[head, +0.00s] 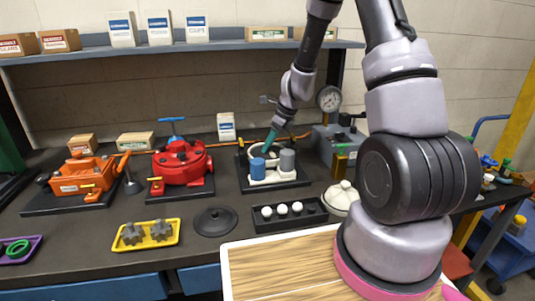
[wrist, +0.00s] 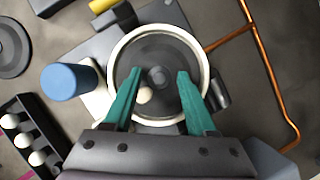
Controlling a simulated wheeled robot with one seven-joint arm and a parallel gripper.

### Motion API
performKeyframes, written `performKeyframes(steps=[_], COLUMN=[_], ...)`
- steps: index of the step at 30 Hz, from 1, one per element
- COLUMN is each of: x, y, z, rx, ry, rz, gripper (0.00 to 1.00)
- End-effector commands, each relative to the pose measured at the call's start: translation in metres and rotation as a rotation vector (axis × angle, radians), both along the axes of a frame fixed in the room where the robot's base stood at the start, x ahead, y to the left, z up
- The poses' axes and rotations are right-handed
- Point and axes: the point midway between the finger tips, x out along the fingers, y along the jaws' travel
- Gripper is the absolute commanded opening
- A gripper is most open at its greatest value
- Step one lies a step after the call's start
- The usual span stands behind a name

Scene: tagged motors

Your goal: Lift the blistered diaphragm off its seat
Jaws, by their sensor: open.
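A dark round diaphragm (wrist: 160,50) with a raised hub sits inside a white-rimmed round seat (wrist: 116,52) in the wrist view. A pale rounded bump (wrist: 145,95), probably the blister, shows on it. My gripper (wrist: 158,74) is open, its two teal fingers spread over the disc on either side of the hub. I cannot tell whether the tips touch it. In the head view my gripper (head: 271,138) points down at the white pump body (head: 272,181). The diaphragm is largely hidden there.
Blue (head: 257,169) and grey (head: 287,160) cylinders stand on the pump body. A separate black disc (head: 215,222) lies on the bench at front left. A black tray (head: 290,224) of white balls and a white domed cover (head: 341,193) lie in front. A copper pipe (wrist: 266,70) runs to the right.

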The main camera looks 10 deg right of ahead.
Motion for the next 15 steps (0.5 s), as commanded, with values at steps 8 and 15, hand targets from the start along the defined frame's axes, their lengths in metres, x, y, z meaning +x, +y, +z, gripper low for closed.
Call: performKeyframes(steps=[8,15], x=[0.0,-0.0001], y=[0.0002,0.0002], z=[0.0001,0.0], rx=[0.0,0.0], ry=[0.0,0.0], rz=[0.0,0.001], gripper=[0.22,0.0])
